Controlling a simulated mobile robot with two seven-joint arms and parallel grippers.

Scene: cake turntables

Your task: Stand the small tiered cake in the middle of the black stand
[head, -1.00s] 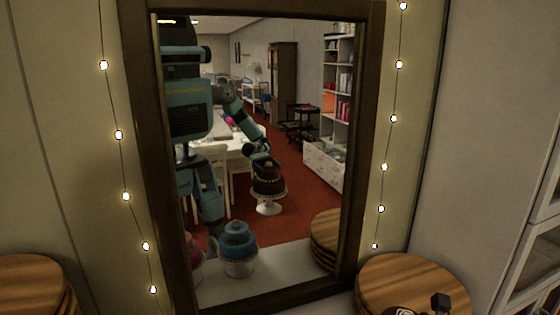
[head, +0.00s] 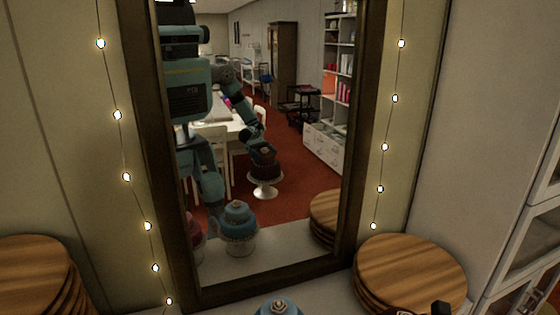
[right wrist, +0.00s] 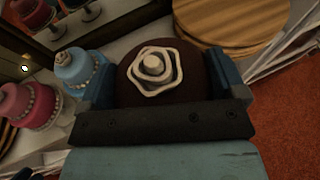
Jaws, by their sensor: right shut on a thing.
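My right gripper (right wrist: 160,88) is shut on a dark brown cake (right wrist: 133,92) with a white swirl on top, its fingers on either side. In the head view, only a bit of this cake (head: 405,311) shows at the bottom edge. In the mirror, a dark tiered cake (head: 263,158) appears at my reflected gripper, above a white pedestal (head: 265,188). A blue tiered cake (right wrist: 79,70) stands left of the gripper; its top (head: 281,307) shows in the head view. I see no black stand.
A framed mirror (head: 254,284) stands at the back of the pale counter (head: 330,290). Stacked round wooden boards (head: 410,270) lie on the right, with another stack (head: 30,270) on the left. String lights hang beside the mirror.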

